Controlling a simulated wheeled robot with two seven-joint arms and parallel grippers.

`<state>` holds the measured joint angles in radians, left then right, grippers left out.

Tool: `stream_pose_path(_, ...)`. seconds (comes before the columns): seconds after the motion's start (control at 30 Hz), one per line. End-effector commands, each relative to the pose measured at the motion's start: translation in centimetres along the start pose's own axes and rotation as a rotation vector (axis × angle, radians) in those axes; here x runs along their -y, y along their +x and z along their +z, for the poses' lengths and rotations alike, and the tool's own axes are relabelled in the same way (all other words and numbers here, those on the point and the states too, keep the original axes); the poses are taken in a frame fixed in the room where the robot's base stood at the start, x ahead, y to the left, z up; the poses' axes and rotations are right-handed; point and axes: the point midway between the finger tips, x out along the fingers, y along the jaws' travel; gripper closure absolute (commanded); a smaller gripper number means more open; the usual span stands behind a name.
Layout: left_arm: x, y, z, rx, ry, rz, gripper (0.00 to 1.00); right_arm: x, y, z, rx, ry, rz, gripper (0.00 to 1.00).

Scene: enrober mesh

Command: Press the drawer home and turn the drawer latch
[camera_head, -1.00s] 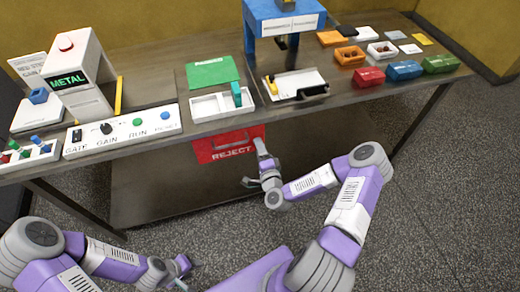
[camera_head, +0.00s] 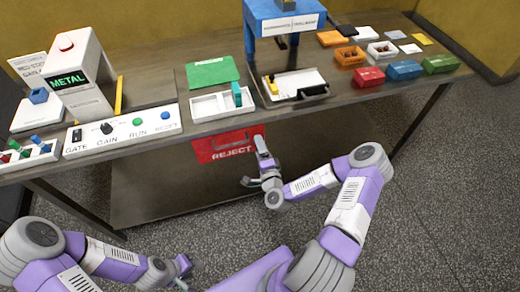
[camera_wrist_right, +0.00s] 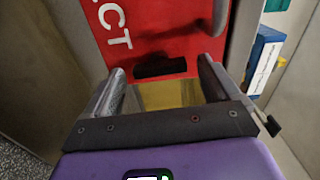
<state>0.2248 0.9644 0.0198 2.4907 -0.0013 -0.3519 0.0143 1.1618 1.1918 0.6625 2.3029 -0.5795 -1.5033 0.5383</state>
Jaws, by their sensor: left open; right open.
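The red drawer (camera_head: 228,146) marked REJECT hangs under the table's front edge; I cannot tell how far it stands out. In the right wrist view its red front (camera_wrist_right: 150,25) shows the letters CT and a dark slot-like part. A grey rounded piece (camera_wrist_right: 214,14), possibly the latch, shows at its upper right. My right gripper (camera_wrist_right: 160,78) is open in front of the drawer's right end, with nothing between its fingers. In the head view it (camera_head: 262,146) partly covers that end. My left gripper (camera_head: 184,268) is open and empty, low at the left, away from the drawer.
The table holds a control panel (camera_head: 124,131), a METAL detector (camera_head: 84,78), a white tray (camera_head: 208,106), a blue stand (camera_head: 262,20) and several coloured boxes. The floor in front is clear.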

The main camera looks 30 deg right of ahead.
Motion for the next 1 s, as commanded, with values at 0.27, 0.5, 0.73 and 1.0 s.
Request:
stream_pose_path(0.27, -0.2, -0.6, 0.0, 0.000, 0.000, 0.000, 0.57, 0.1, -3.1, 0.0, 0.002, 0.001, 0.003, 0.11)
stream_pose_path(0.5, -0.3, -0.9, 0.0, 0.000, 0.000, 0.000, 0.57, 0.0, -6.7, 0.0, 0.002, 0.001, 0.003, 0.11)
stream_pose_path(0.73, -0.4, -1.0, 0.0, 0.000, 0.000, 0.000, 0.57, 0.0, -7.6, 0.0, 0.000, 0.000, 0.000, 0.11)
stream_pose_path(1.0, -0.4, -1.0, 0.0, 0.000, 0.000, 0.000, 0.57, 0.0, -7.6, 0.0, 0.000, 0.000, 0.000, 0.11)
